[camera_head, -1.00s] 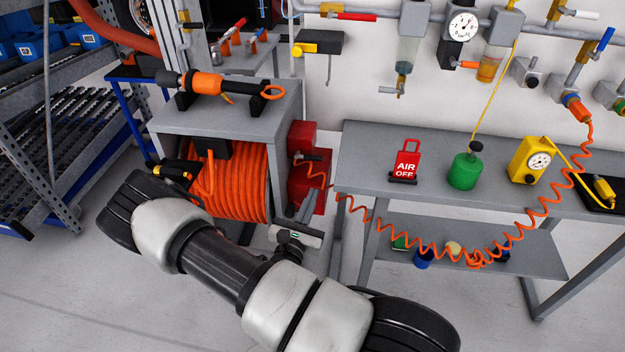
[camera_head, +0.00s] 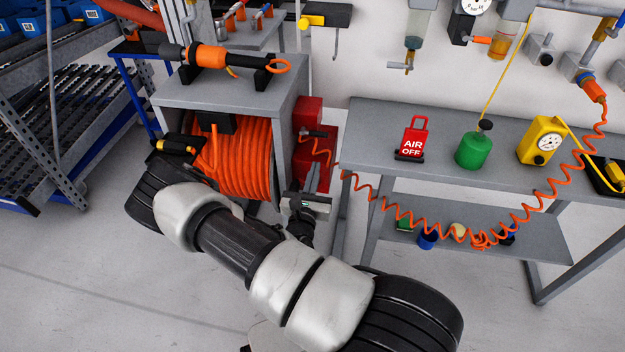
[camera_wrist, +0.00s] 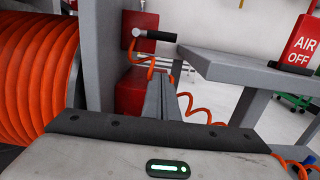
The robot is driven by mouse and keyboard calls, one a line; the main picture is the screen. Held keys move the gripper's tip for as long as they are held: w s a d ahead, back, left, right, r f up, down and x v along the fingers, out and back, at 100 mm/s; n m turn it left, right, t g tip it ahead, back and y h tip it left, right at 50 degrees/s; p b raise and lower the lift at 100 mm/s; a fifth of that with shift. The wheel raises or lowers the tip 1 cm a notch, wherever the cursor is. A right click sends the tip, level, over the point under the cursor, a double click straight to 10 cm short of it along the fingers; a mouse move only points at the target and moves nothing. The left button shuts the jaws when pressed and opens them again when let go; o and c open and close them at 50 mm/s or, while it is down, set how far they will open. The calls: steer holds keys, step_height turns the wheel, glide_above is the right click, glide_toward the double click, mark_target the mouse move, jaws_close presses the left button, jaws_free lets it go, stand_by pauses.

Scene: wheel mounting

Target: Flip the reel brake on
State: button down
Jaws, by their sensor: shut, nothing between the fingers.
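A lever with a black grip (camera_head: 318,133) sticks out sideways from a red housing (camera_head: 308,112) on the right side of the reel cabinet. It also shows in the wrist view as a black horizontal grip (camera_wrist: 158,36) on a metal pivot. I see no label naming it as the reel brake. The orange hose reel (camera_head: 243,165) sits inside the cabinet. My gripper (camera_head: 313,168) is shut and empty, below the lever and apart from it. In the wrist view my gripper's fingers (camera_wrist: 167,82) lie together and point toward the red housing, below the grip.
A grey bench (camera_head: 365,128) stands to the right, with a red AIR OFF tag (camera_head: 413,140), a green canister (camera_head: 474,148) and a yellow gauge box (camera_head: 540,142). A coiled orange hose (camera_head: 400,215) hangs near my gripper. The cabinet side (camera_wrist: 100,55) stands close on the left.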

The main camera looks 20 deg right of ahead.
mark_target(316, 132)
steer(key=w+d+r, duration=0.3)
steer(key=w+r, duration=0.1)
steer(key=shift+w+r+b, duration=0.15)
steer(key=shift+w+b, duration=0.05)
steer(key=shift+b, duration=0.1)
